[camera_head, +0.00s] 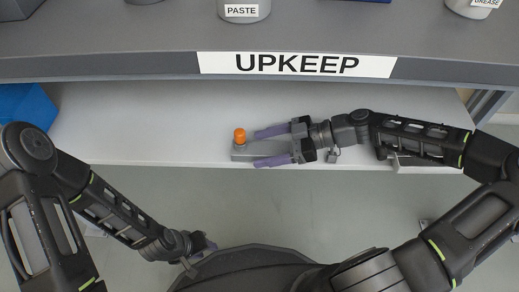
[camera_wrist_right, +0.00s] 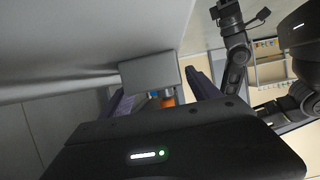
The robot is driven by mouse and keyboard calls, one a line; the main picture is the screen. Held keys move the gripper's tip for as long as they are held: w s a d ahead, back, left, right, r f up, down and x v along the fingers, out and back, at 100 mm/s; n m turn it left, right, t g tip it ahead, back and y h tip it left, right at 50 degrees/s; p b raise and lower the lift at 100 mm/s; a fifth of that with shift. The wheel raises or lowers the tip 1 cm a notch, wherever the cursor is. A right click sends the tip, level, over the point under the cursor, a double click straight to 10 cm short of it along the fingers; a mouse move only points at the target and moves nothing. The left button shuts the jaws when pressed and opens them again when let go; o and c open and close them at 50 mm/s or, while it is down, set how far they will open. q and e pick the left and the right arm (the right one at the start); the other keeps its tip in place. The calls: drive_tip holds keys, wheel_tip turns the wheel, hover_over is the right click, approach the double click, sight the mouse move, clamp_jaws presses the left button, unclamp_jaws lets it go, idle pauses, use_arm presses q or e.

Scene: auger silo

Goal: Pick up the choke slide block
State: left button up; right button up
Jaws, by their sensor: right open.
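The choke slide block is a small grey block (camera_head: 241,152) with an orange knob (camera_head: 240,136), on the pale shelf under the UPKEEP edge. My right gripper (camera_head: 257,149) comes in from the right, its two purple fingers apart on the far and near sides of the block. In the right wrist view the grey block (camera_wrist_right: 150,70) and part of the orange knob (camera_wrist_right: 167,98) show between the spread fingers (camera_wrist_right: 158,88). Whether the fingers touch it, I cannot tell. My left gripper (camera_head: 203,246) is low by my base, partly hidden, its jaws unclear.
The upper counter edge with the UPKEEP label (camera_head: 297,64) overhangs the back of the pale shelf (camera_head: 130,135). A blue bin (camera_head: 27,106) stands at the shelf's left end. A PASTE container (camera_head: 242,10) is on the counter above. The shelf left of the block is clear.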

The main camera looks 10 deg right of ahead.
drive_tip(key=shift+c, duration=0.4)
clamp_jaws()
idle(0.4)
